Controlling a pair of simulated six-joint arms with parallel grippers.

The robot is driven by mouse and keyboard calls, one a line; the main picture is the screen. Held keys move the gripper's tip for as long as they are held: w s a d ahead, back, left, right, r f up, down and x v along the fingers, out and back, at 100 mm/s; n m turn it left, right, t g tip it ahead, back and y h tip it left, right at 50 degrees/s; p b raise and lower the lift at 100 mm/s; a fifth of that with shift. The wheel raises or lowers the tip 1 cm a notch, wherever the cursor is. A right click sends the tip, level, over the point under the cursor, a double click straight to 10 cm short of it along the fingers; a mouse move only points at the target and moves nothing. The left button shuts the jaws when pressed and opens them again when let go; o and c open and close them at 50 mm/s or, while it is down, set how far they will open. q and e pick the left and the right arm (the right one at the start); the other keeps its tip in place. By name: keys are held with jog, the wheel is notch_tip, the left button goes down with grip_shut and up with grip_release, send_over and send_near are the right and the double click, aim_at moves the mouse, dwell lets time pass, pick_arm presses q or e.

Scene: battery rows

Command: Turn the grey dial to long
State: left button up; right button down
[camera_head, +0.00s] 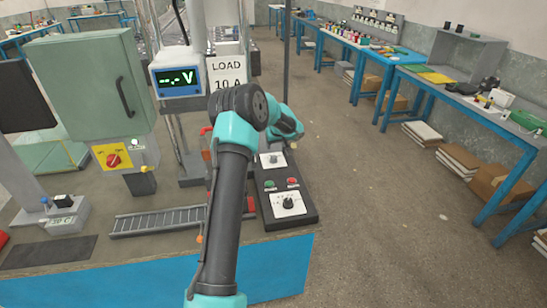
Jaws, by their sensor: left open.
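A black control panel (267,217) stands at the right end of the bench. It carries a near dial (288,203) on a white plate and a far dial (272,159) on another white plate. My left gripper (289,140) is open, above the far part of the panel near the far dial. It is small and partly hidden by my arm, and I cannot tell whether it touches anything. My right gripper is not in view.
Green and red buttons (281,183) sit between the dials. A voltage meter (178,79), a "LOAD 10 A" sign (228,78), a green cabinet (85,85) and a red switch (113,160) stand left. A grey rack (155,221) lies on the bench.

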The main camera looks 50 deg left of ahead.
aim_at(273, 156)
pick_arm(q)
jog(key=x, duration=1.1)
jog(key=shift+f, duration=0.1)
jog(key=c, duration=0.9)
